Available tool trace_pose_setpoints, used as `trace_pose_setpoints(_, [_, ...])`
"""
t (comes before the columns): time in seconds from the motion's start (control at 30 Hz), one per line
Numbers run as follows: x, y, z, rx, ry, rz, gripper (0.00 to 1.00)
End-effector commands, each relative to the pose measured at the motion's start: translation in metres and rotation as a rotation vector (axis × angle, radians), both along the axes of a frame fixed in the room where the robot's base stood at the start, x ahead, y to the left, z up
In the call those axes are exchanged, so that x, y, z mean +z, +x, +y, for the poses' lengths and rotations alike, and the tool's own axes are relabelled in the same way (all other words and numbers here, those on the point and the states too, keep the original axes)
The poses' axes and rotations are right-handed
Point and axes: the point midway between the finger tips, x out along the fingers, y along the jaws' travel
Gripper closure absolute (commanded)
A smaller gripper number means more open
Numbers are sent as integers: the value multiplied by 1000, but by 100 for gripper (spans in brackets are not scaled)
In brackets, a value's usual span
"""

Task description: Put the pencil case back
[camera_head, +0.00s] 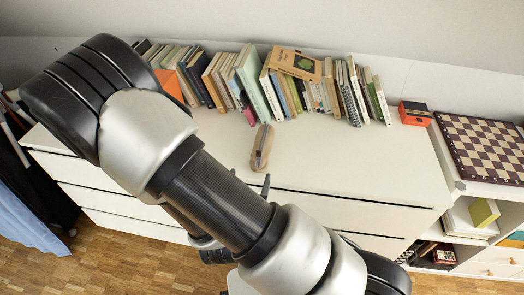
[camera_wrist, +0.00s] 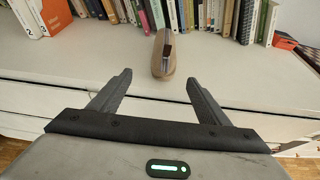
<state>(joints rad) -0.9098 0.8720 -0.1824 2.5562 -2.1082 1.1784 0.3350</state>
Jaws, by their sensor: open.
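A tan, elongated pencil case (camera_head: 262,148) with a dark stripe lies on the white top of the drawer unit (camera_head: 340,172), in front of the row of books. In the wrist view the pencil case (camera_wrist: 163,55) lies beyond my fingertips, between their lines and apart from them. My gripper (camera_wrist: 156,82) is open and empty, its two fingers spread at the front edge of the top. In the head view my arm hides most of my gripper; one dark finger (camera_head: 266,186) shows. The drawer fronts (camera_head: 350,212) look shut where visible; my arm covers part of them.
A row of books (camera_head: 290,88) stands along the back of the top. A small orange and black box (camera_head: 414,113) sits at the back right. A chessboard (camera_head: 484,146) lies on the shelf unit at the right. The top right of the pencil case is clear.

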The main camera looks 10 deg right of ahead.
Motion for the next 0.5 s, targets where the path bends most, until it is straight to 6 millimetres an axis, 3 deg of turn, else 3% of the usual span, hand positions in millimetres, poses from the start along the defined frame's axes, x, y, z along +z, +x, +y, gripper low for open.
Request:
trace_pose_setpoints(0.03, [-13, 7, -3, -4, 4, -5, 30])
trace_pose_setpoints(0.5, [-34, 74, -32, -2, 0, -1, 30])
